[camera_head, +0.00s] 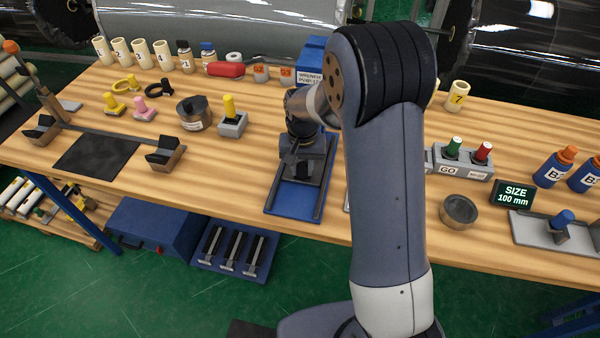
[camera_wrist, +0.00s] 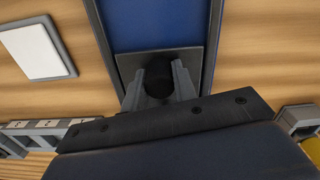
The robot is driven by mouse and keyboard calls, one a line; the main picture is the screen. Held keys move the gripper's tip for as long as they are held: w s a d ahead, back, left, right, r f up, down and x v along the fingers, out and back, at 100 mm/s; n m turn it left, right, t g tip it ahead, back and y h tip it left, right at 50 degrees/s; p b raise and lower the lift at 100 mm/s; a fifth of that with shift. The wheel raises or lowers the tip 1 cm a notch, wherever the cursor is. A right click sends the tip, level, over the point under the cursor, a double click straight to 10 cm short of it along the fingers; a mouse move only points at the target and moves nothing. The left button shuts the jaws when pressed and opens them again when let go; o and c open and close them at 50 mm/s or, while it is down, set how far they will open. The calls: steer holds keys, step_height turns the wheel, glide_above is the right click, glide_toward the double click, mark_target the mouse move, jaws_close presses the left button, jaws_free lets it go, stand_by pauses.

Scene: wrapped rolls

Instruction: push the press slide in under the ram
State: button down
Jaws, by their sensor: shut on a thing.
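The press has a blue base (camera_head: 287,202) with raised side rails, near the front edge of the bench. A dark slide plate (camera_wrist: 127,65) lies between the rails and carries a black knob (camera_wrist: 159,78). My gripper (camera_head: 301,168) is over the base, pointing down. In the wrist view my gripper (camera_wrist: 158,88) is shut on the knob, one grey finger on each side. A bare stretch of blue base (camera_wrist: 155,22) shows past the plate. A blue block (camera_head: 312,50) stands behind, partly hidden by my arm. I cannot make out the ram.
A grey block with green and red knobs (camera_head: 463,160) and a round bowl (camera_head: 459,210) are to the right. The wood left of the base is clear.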

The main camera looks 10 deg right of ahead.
steer(key=shift+w+r, duration=0.1)
steer(key=shift+w, duration=0.15)
steer(key=c, duration=1.1)
jaws_free()
steer(key=shift+d, duration=0.1)
step_height(320, 180, up, 11)
steer(key=shift+f+b, duration=0.15)
steer(key=shift+b, duration=0.35)
